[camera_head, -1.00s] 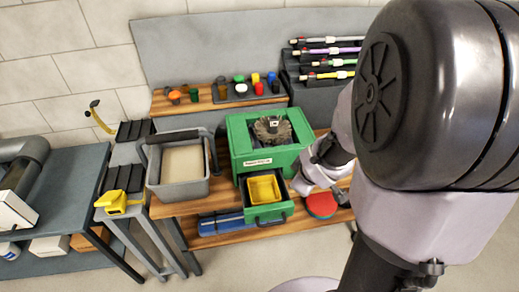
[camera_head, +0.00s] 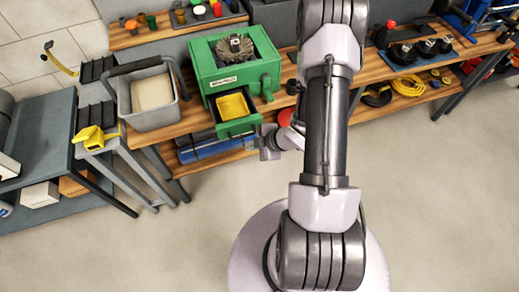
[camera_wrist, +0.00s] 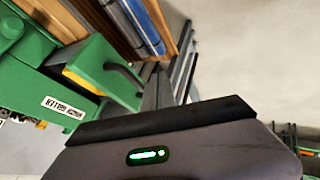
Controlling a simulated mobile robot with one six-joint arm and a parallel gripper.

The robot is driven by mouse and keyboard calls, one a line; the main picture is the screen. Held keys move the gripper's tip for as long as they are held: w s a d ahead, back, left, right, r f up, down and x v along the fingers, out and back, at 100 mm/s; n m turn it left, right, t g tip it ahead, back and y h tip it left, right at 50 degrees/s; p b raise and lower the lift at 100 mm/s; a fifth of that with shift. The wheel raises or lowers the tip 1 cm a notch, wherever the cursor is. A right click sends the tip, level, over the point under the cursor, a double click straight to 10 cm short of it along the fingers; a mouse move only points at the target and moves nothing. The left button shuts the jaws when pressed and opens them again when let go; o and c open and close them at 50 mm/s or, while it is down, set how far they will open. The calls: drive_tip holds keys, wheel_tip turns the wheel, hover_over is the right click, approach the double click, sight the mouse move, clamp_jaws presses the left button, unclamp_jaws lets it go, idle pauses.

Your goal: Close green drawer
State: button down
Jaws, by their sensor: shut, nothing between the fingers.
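The green drawer (camera_head: 240,128) stands pulled out from the green cabinet (camera_head: 228,73), with a yellow bin (camera_head: 232,106) inside it. Its dark handle is on the front face. In the wrist view the drawer front (camera_wrist: 99,68) is at upper left, with the handle (camera_wrist: 125,74) on it and a strip of yellow behind. My gripper (camera_head: 266,142) is shut and empty, just right of and near the drawer front. Whether it touches the drawer cannot be told. In the wrist view the gripper's dark body fills the bottom.
The wooden bench (camera_head: 182,124) carries a grey bin (camera_head: 152,95) left of the cabinet. A blue case (camera_head: 208,145) lies on the lower shelf. A yellow tool (camera_head: 95,137) sits on a stand at left. The floor in front is clear.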

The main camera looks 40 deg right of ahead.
drive_tip(key=shift+w+d+r, duration=0.15)
drive_tip(key=shift+w+r, duration=0.05)
drive_tip(key=shift+w, duration=0.35)
drive_tip(key=shift+w+d+r, duration=0.15)
drive_tip(key=shift+w, duration=0.4)
